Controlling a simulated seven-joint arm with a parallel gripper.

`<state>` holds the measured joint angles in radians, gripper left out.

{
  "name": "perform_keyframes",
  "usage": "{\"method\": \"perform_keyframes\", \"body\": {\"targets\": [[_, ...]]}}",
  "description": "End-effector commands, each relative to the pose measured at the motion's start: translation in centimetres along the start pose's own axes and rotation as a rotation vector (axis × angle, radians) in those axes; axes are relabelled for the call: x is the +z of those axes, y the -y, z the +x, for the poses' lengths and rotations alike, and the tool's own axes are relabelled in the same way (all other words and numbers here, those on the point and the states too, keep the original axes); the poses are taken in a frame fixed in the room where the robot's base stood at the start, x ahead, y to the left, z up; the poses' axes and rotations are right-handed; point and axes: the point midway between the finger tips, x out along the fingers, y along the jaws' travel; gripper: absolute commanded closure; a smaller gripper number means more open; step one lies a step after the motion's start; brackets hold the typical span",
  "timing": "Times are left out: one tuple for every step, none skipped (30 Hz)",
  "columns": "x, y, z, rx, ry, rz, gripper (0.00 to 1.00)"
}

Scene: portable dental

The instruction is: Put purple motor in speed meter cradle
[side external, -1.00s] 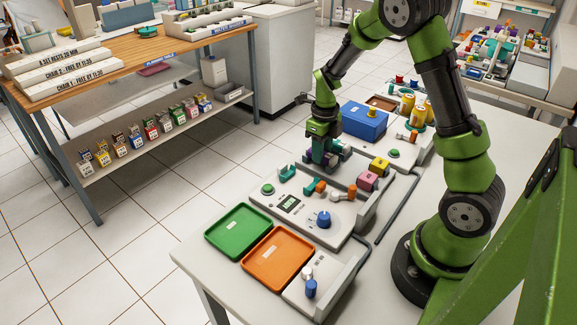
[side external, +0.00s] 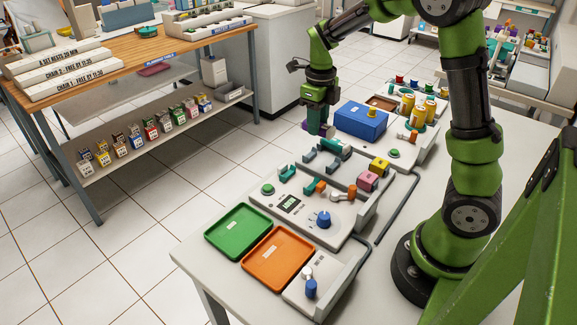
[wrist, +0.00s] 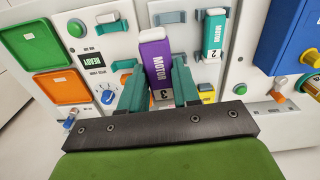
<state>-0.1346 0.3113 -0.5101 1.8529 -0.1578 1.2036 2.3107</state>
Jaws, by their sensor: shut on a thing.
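The purple motor (wrist: 158,65), marked MOTOR 3, is between the two teal fingers of my gripper (wrist: 160,90) in the wrist view. My gripper (side external: 316,125) is shut on it and raised near the blue box; only a purple sliver of the motor shows in the side view. The speed meter (side external: 307,212) has a green button, a lit display and a blue dial. The wrist view shows the meter's READY display (wrist: 87,65) left of the motor.
A teal motor (wrist: 213,35) marked 2 sits in grey holders right of the purple one; an empty holder (wrist: 170,17) is beside it. A blue box (side external: 361,121), yellow block (side external: 380,166) and pink block (side external: 367,181) stand nearby. Green (side external: 209,238) and orange (side external: 247,265) trays lie in front.

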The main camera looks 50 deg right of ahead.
Motion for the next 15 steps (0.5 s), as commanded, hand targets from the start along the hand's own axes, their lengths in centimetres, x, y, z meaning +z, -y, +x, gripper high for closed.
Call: {"method": "perform_keyframes", "body": {"targets": [[0.2, -1.5, 0.1, 0.001, -0.004, -0.031, 1.00], [0.3, -2.3, 0.2, 0.002, -0.006, -0.042, 1.00], [0.4, -3.4, 0.4, 0.002, -0.008, -0.054, 1.00], [0.4, -4.2, 0.6, 0.002, -0.009, -0.060, 1.00], [0.4, -4.9, 0.8, 0.002, -0.009, -0.063, 1.00], [0.3, -5.8, 1.0, 0.002, -0.011, -0.063, 1.00], [0.3, -6.4, 1.2, 0.002, -0.010, -0.061, 1.00], [0.3, -6.9, 1.4, 0.002, -0.009, -0.057, 1.00], [0.2, -7.5, 1.6, 0.001, -0.010, -0.049, 1.00], [0.1, -7.8, 1.8, 0.001, -0.009, -0.040, 1.00], [0.0, -8.1, 1.9, 0.001, -0.007, -0.029, 1.00], [-0.1, -8.3, 2.1, 0.001, -0.005, -0.009, 1.00], [-0.2, -8.2, 2.3, 0.001, -0.004, 0.016, 1.00], [-0.2, -8.0, 2.4, 0.001, -0.001, 0.034, 1.00], [-0.2, -8.0, 2.5, 0.001, 0.002, 0.048, 1.00]]}}
